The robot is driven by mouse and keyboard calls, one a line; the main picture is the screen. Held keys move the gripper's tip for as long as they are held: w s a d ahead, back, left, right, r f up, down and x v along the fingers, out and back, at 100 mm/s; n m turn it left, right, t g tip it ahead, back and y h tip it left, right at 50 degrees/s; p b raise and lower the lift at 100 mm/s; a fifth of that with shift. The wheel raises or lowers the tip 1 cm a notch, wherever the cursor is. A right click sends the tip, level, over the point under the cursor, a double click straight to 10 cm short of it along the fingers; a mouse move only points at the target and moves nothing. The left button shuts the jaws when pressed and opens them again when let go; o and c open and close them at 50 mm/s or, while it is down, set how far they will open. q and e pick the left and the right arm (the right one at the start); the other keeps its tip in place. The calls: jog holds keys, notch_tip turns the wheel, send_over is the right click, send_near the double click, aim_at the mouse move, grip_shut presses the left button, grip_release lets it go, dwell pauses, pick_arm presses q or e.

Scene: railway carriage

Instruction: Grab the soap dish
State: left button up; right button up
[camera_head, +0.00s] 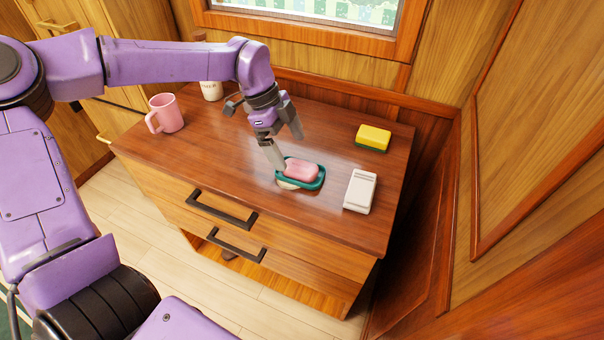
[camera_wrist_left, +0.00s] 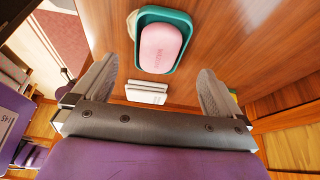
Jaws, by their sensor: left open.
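The teal soap dish (camera_head: 319,183) holds a pink bar of soap (camera_head: 301,171) on the brown cabinet top (camera_head: 235,150). A pale rounded thing (camera_head: 286,186) shows at the dish's near left edge, mostly hidden under it. My left gripper (camera_head: 287,147) is open and empty, pointing down just behind and left of the dish, with one fingertip close to its left end. In the left wrist view the dish (camera_wrist_left: 165,13) lies beyond the two spread fingers (camera_wrist_left: 156,74), roughly centred between them. I cannot tell whether a finger touches it. My right gripper is out of view.
A white flat block (camera_head: 360,190) lies right of the dish, and a yellow sponge (camera_head: 373,138) lies farther back. A pink mug (camera_head: 166,113) and a pale cup (camera_head: 211,90) stand at the left. Dark handles (camera_head: 222,209) stick out from the drawers. The front-left top is clear.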

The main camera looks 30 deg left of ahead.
aim_at(298, 165)
pick_arm(q)
jog(key=x, duration=0.6)
jog(key=shift+d+f+p, duration=0.1)
jog(key=shift+f+p, duration=0.15)
jog(key=shift+p, duration=0.15)
jog(key=c, duration=1)
jog(key=shift+r, duration=0.15)
